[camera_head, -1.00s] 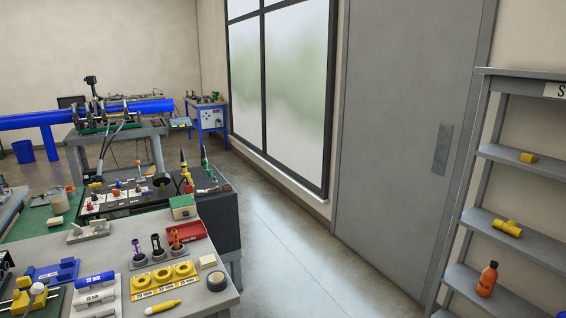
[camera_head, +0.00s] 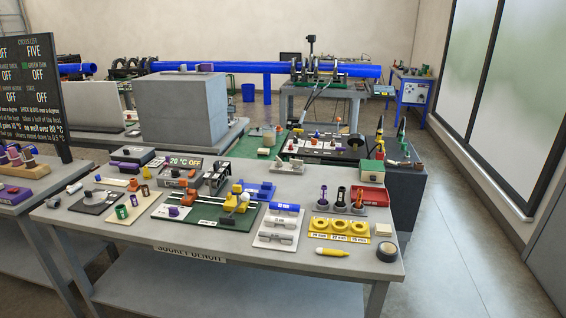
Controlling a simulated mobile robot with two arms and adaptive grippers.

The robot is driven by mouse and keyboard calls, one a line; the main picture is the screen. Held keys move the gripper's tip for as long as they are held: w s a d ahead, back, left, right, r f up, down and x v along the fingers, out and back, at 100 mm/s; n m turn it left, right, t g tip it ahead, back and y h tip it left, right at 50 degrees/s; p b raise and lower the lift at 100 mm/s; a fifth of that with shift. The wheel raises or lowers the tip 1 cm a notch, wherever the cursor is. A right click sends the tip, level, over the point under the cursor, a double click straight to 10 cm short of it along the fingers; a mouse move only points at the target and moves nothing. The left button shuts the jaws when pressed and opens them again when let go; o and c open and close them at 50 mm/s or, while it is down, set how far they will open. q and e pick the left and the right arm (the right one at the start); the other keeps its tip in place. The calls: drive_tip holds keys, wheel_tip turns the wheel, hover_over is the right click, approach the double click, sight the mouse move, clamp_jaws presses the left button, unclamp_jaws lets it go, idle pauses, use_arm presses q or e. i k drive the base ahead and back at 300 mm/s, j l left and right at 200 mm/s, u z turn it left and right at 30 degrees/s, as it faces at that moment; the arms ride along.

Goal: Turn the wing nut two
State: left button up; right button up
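I cannot make out a wing nut for certain; any such part is too small at this distance. A pipe clamp machine (camera_head: 318,72) with several dark upright clamps holds a long blue pipe (camera_head: 225,67) on a grey cart (camera_head: 330,94) at the back. On the near bench, a dark green board (camera_head: 207,216) carries small yellow, white and purple parts. Neither of my grippers is in view.
The grey socket bench (camera_head: 225,247) fills the front, with yellow rings (camera_head: 340,227), a red tray (camera_head: 373,194) and a grey box (camera_head: 183,108) behind. A black sign board (camera_head: 35,97) stands at left. Floor (camera_head: 465,235) is clear on the right, beside the window wall.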

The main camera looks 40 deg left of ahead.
sight(296, 163)
drive_tip(key=i+l+z, duration=0.1)
drive_tip(key=i+z, duration=0.3)
drive_tip(key=i, duration=0.4)
drive_tip(key=i+l, duration=0.1)
drive_tip(key=i, duration=0.8)
drive_tip(key=i+l+u, duration=0.1)
drive_tip(key=i, duration=0.75)
drive_tip(key=i+l+u, duration=0.1)
drive_tip(key=i+u, duration=0.3)
drive_tip(key=i+l+u, duration=0.15)
drive_tip(key=i+u, duration=0.15)
drive_tip(key=u, duration=0.15)
drive_tip(key=i+l+u, duration=0.25)
drive_tip(key=u, duration=0.15)
drive_tip(key=i+l+u, duration=0.25)
drive_tip(key=l+u, duration=0.15)
